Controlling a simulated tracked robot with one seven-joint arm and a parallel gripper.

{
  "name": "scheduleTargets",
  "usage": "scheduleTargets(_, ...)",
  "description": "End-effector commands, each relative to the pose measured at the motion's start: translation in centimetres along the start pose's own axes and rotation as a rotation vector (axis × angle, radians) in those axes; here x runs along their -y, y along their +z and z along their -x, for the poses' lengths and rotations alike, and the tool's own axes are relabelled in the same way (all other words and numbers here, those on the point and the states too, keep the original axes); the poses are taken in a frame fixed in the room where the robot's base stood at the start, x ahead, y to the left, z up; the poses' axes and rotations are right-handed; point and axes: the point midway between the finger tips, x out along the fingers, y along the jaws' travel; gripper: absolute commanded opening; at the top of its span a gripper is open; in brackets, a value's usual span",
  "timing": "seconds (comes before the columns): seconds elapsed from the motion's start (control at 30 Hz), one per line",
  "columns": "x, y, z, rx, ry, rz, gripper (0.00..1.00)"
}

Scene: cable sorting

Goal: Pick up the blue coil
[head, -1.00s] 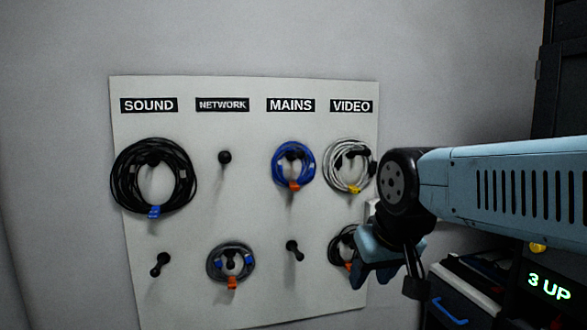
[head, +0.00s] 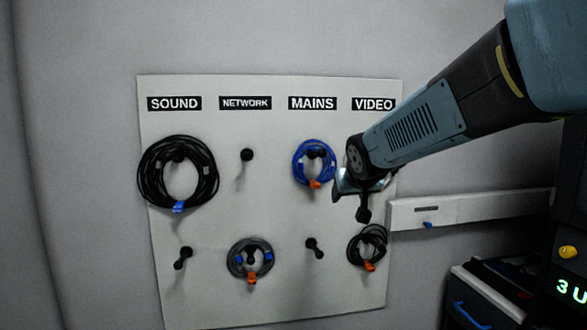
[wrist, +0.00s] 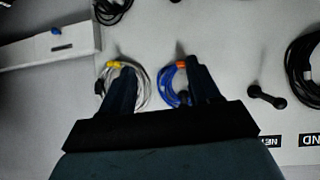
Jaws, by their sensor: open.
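The blue coil (head: 298,168) hangs on the upper peg under the MAINS label, with an orange tie at its bottom. My gripper (head: 343,187) is just right of it and slightly low in the head view. In the wrist view, which is upside down, my gripper (wrist: 160,68) has its two fingers spread and nothing held. The right finger there overlaps the blue coil (wrist: 166,88), whose left side shows between the fingers. The left finger overlaps the white coil (wrist: 143,95) with a yellow tie. I cannot tell how far the fingertips are from the board.
The white board (head: 215,300) also carries a large black coil (head: 147,190), a grey coil (head: 238,272) and a small black coil (head: 358,252). Bare pegs stick out, one below the blue coil (head: 314,247). A white wall ledge (head: 470,208) and dark equipment stand at right.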

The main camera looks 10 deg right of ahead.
Motion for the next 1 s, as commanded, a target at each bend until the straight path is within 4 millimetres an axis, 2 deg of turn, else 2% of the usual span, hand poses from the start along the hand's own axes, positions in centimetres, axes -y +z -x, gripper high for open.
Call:
scheduleTargets(0.03,0.3,-1.5,-1.8,-0.034,-0.009,-0.001,0.62)
scheduleTargets(0.1,0.7,-3.5,-3.6,-0.088,-0.026,-0.002,0.62)
scheduleTargets(0.2,1.3,-5.8,-5.9,-0.153,-0.054,-0.006,0.62)
scheduleTargets(0.33,2.0,-7.8,-7.8,-0.210,-0.087,-0.010,0.62)
scheduleTargets(0.5,2.4,-8.8,-8.9,-0.241,-0.108,-0.013,0.62)
scheduleTargets(1.0,2.6,-9.6,-12.4,-0.242,-0.108,-0.016,0.62)
